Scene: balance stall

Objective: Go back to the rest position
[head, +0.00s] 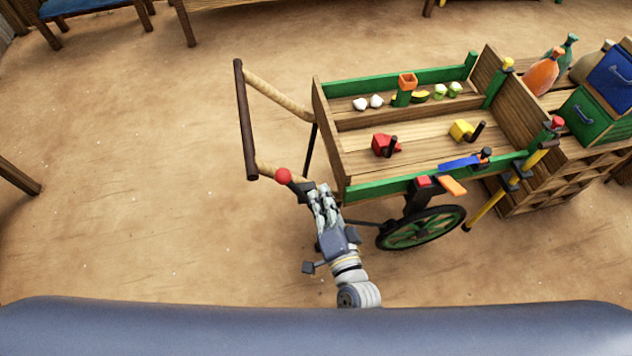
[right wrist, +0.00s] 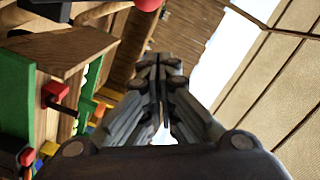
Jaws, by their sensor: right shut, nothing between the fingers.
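My right gripper (head: 325,203) is shut and empty beside the near left corner of a wooden cart (head: 330,130) with green rails. A red ball knob (head: 283,175) on a dark lever sits just left of the fingertips in the head view. In the right wrist view the shut fingers (right wrist: 160,75) point up the picture, with the red knob (right wrist: 148,4) at the top edge. I cannot tell whether the fingers touch the lever. My left gripper is not in view.
The cart bed holds a red block (head: 381,145), a yellow block (head: 461,130) and several small items. The cart handle (head: 244,120) stands to the left. A green wheel (head: 422,229) is right of my arm. Crates and bottles (head: 543,75) stand at right. The sandy floor at left is open.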

